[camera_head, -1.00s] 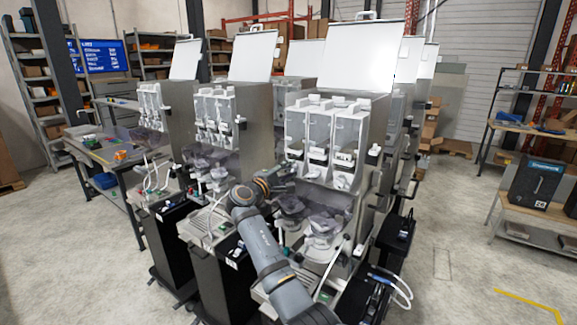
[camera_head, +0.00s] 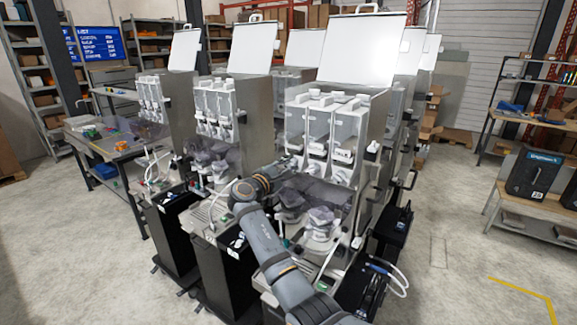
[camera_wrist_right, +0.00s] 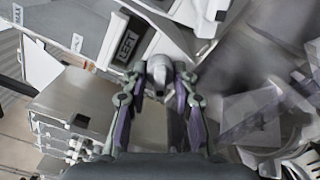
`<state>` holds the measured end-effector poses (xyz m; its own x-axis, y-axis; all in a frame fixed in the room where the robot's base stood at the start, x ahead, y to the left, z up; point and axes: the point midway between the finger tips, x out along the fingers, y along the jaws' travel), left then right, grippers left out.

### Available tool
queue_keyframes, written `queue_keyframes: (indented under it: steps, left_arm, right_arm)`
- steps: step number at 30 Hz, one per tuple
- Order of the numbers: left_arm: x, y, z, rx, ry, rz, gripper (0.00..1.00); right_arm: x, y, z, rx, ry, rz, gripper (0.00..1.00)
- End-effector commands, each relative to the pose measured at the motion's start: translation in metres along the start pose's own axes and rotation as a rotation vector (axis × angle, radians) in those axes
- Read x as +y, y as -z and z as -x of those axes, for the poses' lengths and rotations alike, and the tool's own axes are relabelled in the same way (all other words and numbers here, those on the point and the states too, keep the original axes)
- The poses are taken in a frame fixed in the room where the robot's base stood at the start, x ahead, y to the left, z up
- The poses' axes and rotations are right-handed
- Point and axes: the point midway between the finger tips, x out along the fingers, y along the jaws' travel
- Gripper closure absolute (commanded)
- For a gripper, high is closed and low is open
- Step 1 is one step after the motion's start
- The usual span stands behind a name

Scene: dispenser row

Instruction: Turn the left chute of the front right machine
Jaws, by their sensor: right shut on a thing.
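The front right machine (camera_head: 308,95) stands in the middle of the head view, with a white raised panel and a row of clear hoppers. My right gripper (camera_head: 292,162) is at the left side of its front, below the left hopper. In the right wrist view, my right gripper (camera_wrist_right: 162,84) has its fingers around a small grey rounded piece, the left chute (camera_wrist_right: 158,68), just below a dark label reading LEFT (camera_wrist_right: 125,47). The gripper is shut on it. The fingers cover much of the chute, so its exact angle is unclear. My left gripper is out of view.
Clear bowl-like parts (camera_head: 322,217) sit under the hoppers, close right of my right gripper. Another machine (camera_head: 215,105) stands close on the left. A black box (camera_head: 537,173) is on a bench at the right. The floor at the right is open.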

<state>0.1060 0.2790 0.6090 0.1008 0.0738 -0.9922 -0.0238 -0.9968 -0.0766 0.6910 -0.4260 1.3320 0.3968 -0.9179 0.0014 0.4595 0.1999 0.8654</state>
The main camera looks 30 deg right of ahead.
Motion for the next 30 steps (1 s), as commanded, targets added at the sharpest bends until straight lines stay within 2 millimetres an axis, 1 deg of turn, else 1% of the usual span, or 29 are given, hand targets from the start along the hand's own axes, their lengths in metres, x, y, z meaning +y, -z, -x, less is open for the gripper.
queue_keyframes:
  steps: [4, 5, 6, 14, 17, 20, 27, 30]
  left_arm:
    - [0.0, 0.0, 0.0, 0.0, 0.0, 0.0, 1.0]
    - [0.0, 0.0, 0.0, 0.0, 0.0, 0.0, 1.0]
    - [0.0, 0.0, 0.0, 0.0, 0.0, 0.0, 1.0]
    - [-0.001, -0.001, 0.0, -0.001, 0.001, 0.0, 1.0]
    - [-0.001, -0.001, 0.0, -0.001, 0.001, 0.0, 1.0]
    - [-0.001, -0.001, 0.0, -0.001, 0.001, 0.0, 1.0]
    - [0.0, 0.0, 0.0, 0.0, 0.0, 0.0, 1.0]
    - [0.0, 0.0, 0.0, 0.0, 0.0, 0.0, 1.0]
  right_arm:
    - [-0.003, 0.001, 0.0, 0.002, 0.004, 0.002, 1.0]
    - [-0.003, 0.001, 0.0, 0.002, 0.004, 0.001, 0.71]
    - [-0.003, 0.001, 0.0, 0.002, 0.004, 0.001, 0.66]
    - [-0.001, 0.001, 0.001, 0.001, 0.003, 0.0, 0.66]
    - [-0.002, 0.002, 0.007, 0.003, 0.003, -0.001, 0.66]
    - [-0.002, 0.002, 0.025, 0.005, 0.003, -0.003, 0.66]
    - [-0.002, 0.002, 0.084, 0.006, 0.005, -0.001, 0.66]
    - [-0.002, 0.002, 0.102, 0.005, 0.005, -0.001, 0.66]
